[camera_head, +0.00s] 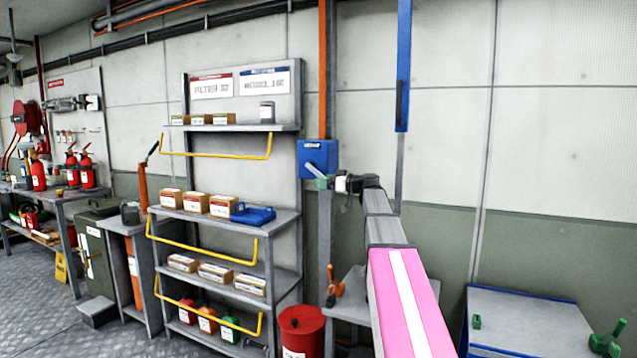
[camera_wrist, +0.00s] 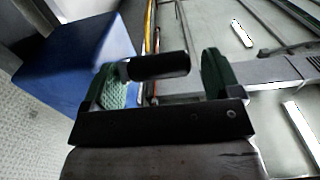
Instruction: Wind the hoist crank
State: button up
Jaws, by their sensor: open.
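The blue hoist box (camera_head: 318,157) is fixed to the grey post on the wall. Its light grey crank arm (camera_head: 314,170) slants down to the right from the box front. My gripper (camera_head: 328,183) is at the lower end of that arm. In the wrist view the blue box (camera_wrist: 75,62) fills the left side. A dark cylindrical crank grip (camera_wrist: 159,66) lies crosswise between the two green-padded fingers of my open gripper (camera_wrist: 158,78). The grip's left end is close to the left pad; I cannot tell whether they touch. A gap shows before the right finger.
A shelf rack (camera_head: 228,215) with boxes and yellow rails stands left of the hoist. A red drum (camera_head: 302,330) is on the floor below. A blue-edged bench (camera_head: 530,320) is at the lower right. The wall right of the hoist is mostly bare.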

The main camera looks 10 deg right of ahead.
jog(key=shift+x, duration=1.5)
jog(key=c, duration=1.1)
jog(key=shift+s+a+f, duration=0.1)
